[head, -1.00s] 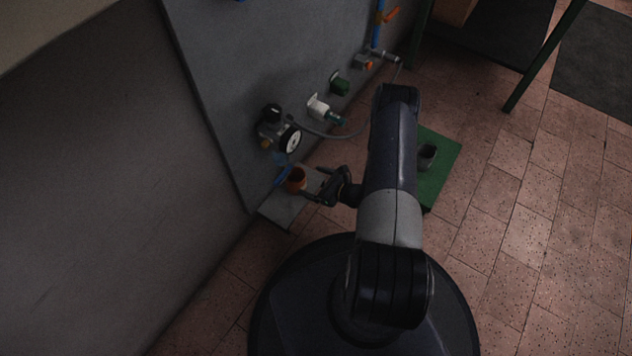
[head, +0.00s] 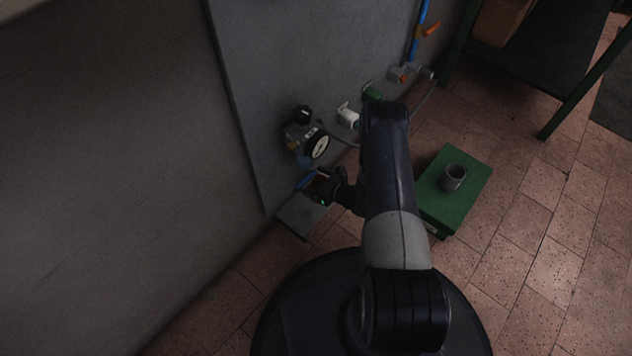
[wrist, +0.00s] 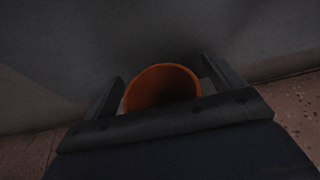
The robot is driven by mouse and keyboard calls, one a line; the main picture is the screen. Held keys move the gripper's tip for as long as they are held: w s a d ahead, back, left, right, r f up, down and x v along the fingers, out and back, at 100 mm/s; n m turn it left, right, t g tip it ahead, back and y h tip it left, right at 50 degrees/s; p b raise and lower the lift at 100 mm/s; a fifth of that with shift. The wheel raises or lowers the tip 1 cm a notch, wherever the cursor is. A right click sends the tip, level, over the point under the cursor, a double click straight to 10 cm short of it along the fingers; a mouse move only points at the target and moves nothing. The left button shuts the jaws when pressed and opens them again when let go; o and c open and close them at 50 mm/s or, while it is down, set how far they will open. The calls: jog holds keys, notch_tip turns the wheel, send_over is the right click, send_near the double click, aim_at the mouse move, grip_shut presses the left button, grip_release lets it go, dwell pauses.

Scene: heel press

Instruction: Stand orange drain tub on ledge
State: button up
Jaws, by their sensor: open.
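The orange drain tub (wrist: 162,88) is in the wrist view, its open round mouth facing the camera. It sits between the two dark fingers of my gripper (wrist: 165,84), which stand apart on either side of it. Whether either finger touches it I cannot tell. In the head view my gripper (head: 322,186) is at the low grey ledge (head: 302,214) by the wall and hides most or all of the tub. The tub's base is hidden, so its contact with the ledge cannot be seen.
Above the ledge, the grey wall panel (head: 270,70) carries a gauge (head: 317,145), a white fitting (head: 347,117), a green fitting (head: 371,92) and a blue pipe (head: 419,25). A green platform (head: 470,195) with a grey cup (head: 453,177) stands right of my arm. Tiled floor is open at right.

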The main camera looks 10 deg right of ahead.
jog(key=shift+c, duration=0.4)
jog(key=c, duration=1)
jog(key=shift+a, duration=0.1)
